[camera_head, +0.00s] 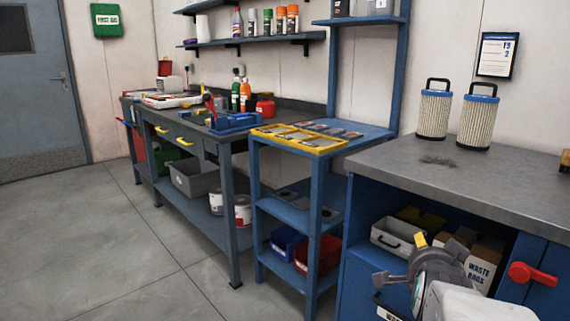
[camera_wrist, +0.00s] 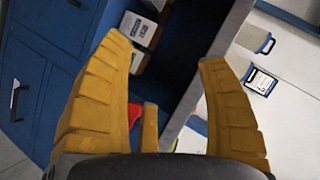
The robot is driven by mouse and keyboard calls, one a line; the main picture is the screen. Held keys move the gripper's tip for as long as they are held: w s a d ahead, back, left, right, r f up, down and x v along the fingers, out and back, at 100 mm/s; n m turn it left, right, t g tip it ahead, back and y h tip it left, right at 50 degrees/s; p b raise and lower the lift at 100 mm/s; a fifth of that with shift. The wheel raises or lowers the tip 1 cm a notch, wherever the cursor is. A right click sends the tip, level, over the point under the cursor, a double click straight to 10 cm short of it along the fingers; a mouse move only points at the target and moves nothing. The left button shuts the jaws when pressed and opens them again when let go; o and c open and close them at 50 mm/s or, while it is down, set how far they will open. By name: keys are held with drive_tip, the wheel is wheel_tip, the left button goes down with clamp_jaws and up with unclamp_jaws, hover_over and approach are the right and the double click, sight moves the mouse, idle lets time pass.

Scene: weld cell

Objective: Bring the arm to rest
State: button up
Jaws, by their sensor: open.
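My gripper (camera_wrist: 163,85) shows in the wrist view with its yellow ribbed fingers spread wide apart. Nothing is between the fingertips. In the head view my arm is folded low at the bottom right, in front of the blue cabinet (camera_head: 361,255). One yellow fingertip shows there, and the rest of the gripper is hard to make out. In the wrist view the gripper faces the cabinet's open bay, where a white box (camera_wrist: 139,29) sits. A red part (camera_wrist: 134,113) shows behind the fingers.
The grey counter (camera_head: 400,165) above the cabinet holds two filter cartridges (camera_head: 434,113) (camera_head: 478,119). A blue shelf stand with a yellow tray (camera_head: 328,146) stands to its left, then a long workbench (camera_head: 227,164). A red handle (camera_head: 533,274) sticks out from the cabinet door. The floor at left is clear.

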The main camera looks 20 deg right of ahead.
drive_tip(key=w+a+r+n+g+y+p, duration=0.1)
drive_tip(key=a+r+n+y+p, duration=0.2)
drive_tip(key=a+r+n+p, duration=0.35)
drive_tip(key=w+a+r+n+y+p, duration=0.1)
drive_tip(key=a+r+n+y+p, duration=0.25)
drive_tip(key=a+p, duration=0.6)
drive_tip(key=s+a+r+n+g+y+p, duration=0.3)
drive_tip(key=s+a+r+n+p, duration=0.5)
drive_tip(key=a+n+p, duration=0.3)
drive_tip(key=shift+s+a+r+g, duration=0.2)
drive_tip(key=shift+s+a+g, duration=0.3)
drive_tip(key=shift+s+a, duration=0.55)
drive_tip(key=shift+w+a, duration=0.15)
drive_tip(key=shift+w, duration=0.05)
